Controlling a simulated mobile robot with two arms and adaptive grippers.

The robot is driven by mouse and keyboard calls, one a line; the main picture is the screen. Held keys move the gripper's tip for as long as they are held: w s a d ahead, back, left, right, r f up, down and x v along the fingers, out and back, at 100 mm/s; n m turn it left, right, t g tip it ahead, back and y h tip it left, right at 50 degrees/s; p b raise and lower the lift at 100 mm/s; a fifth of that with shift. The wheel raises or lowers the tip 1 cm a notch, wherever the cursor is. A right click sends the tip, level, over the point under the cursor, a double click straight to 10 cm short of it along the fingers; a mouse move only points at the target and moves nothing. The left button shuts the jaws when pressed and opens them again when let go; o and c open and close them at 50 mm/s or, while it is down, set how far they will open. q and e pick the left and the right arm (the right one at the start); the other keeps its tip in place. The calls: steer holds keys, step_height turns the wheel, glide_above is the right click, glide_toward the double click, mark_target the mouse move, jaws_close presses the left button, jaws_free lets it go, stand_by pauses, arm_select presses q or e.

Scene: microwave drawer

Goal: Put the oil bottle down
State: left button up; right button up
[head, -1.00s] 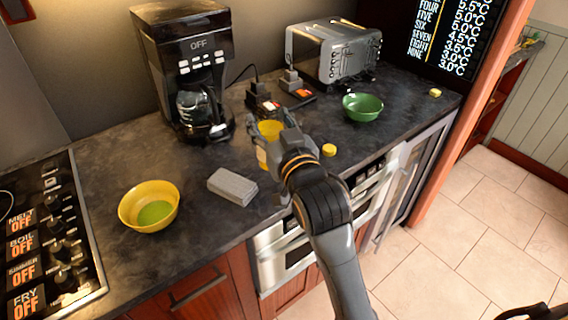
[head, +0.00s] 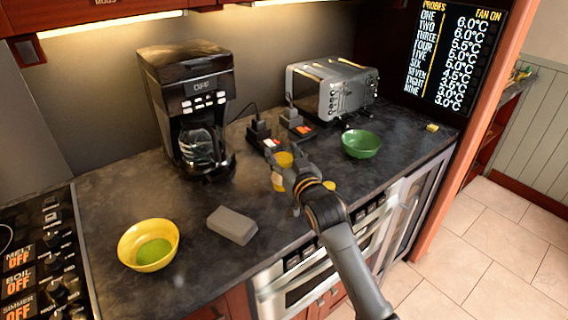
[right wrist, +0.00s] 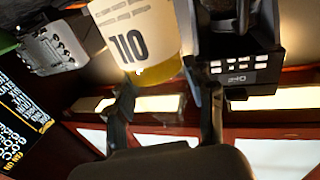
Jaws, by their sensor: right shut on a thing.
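The oil bottle (head: 284,160) is yellow with a pale label. In the head view it is partly hidden behind my right gripper (head: 290,174), over the middle of the dark counter (head: 200,195). In the right wrist view the bottle (right wrist: 143,30) shows its label upside down, between the fingers of the right gripper (right wrist: 166,108). The right gripper is shut on the bottle. My left gripper is not in view.
A coffee maker (head: 188,75) and a toaster (head: 332,88) stand at the back. A green bowl (head: 361,144) is to the right, a yellow bowl (head: 148,245) to the left. A grey block (head: 232,225) and a small yellow round piece (head: 329,186) lie near the gripper.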

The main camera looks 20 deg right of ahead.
mark_target(284, 165)
steer(key=f, duration=0.2)
steer(key=f+p, duration=0.1)
steer(key=shift+w+d, duration=0.2)
steer(key=shift+w, duration=0.05)
steer(key=shift+f, duration=0.35)
steer(key=shift+f, duration=0.15)
steer(key=o, duration=1.4)
